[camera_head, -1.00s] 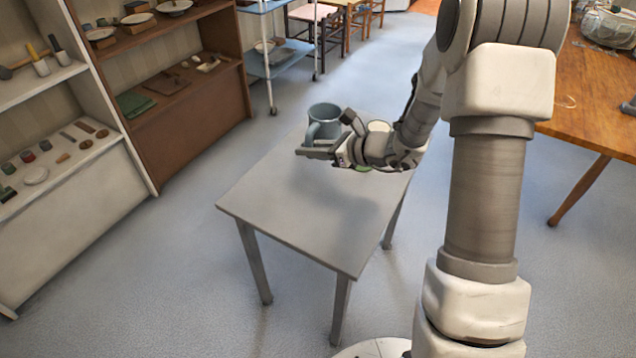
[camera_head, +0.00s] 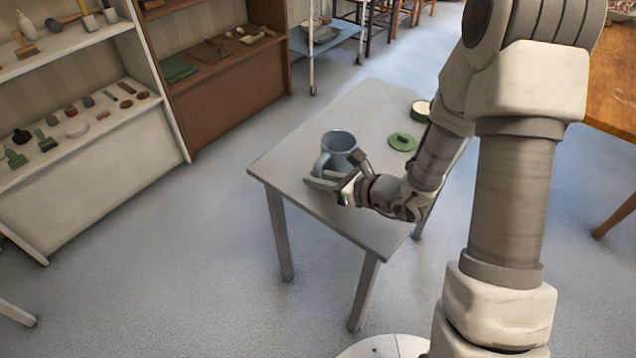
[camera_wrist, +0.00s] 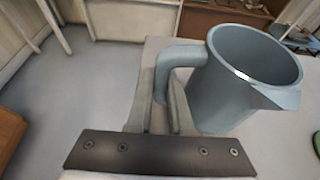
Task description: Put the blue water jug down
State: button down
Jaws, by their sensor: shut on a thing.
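The blue water jug (camera_head: 341,148) is upright over the near left part of the grey table (camera_head: 300,150). My gripper (camera_head: 322,183) is shut on its handle, at the jug's near left side. In the wrist view the jug (camera_wrist: 225,95) stands at the right, its open top and spout visible, and the handle (camera_wrist: 178,58) passes between the fingers of my gripper (camera_wrist: 165,105). I cannot tell whether the jug's base touches the tabletop, as the gripper partly hides it.
A white shelf (camera_head: 90,150) and brown shelf (camera_head: 225,90) stand at the left. A wooden table (camera_head: 608,95) is at the right.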

jog(key=shift+f, duration=0.3)
jog(key=shift+f, duration=0.15)
jog(key=c, duration=0.8)
grip_release()
